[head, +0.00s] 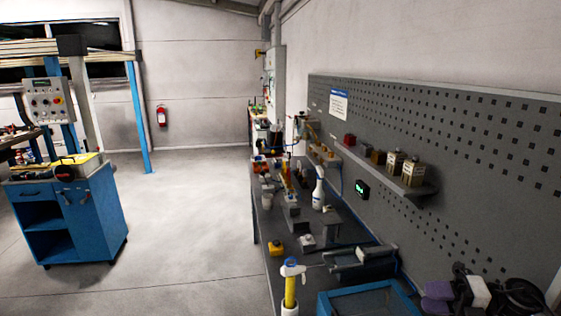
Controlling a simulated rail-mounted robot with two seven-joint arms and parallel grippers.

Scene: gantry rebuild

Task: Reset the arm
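No arm comes in from the left, and my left gripper is not in view. A dark cluster (482,294) with purple and pale parts sits at the bottom right, cut off by the lower edge. I cannot tell whether it is my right gripper or loose items on the bench. No pair of fingertips can be made out clearly, and no object is seen held.
A long grey workbench (262,222) runs away along a perforated wall panel (450,140). It holds a spray bottle (318,190), a yellow tube (290,288), a dark clamp-like device (360,262) and a blue tray (335,303). A blue cabinet (90,225) stands left. The floor between is clear.

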